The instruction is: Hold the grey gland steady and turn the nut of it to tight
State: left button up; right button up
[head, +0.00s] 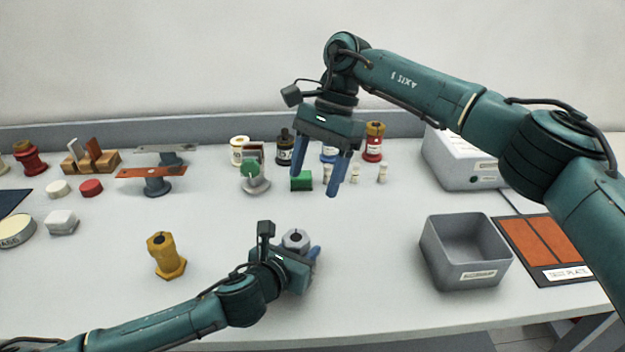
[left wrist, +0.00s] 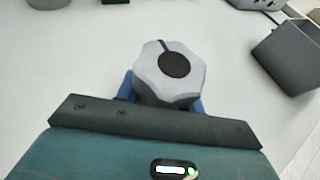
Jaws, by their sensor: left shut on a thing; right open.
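The grey gland (head: 295,238) stands upright on the bench at front centre. Its lobed grey nut with a dark round hole shows from above in the left wrist view (left wrist: 154,75). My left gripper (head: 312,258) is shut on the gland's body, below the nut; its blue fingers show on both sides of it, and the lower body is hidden. My right gripper (head: 336,190) is open and empty, fingers pointing down, above and behind the gland, well apart from it.
A yellow gland (head: 166,256) stands left of the grey one. A grey bin (head: 433,250) and an orange plate (head: 510,238) are at right. Several bottles, a green block (head: 301,181) and an orange bar on a stand (head: 152,175) are behind. The bench around the grey gland is mostly clear.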

pick_arm(q)
jog(key=o, duration=1.1)
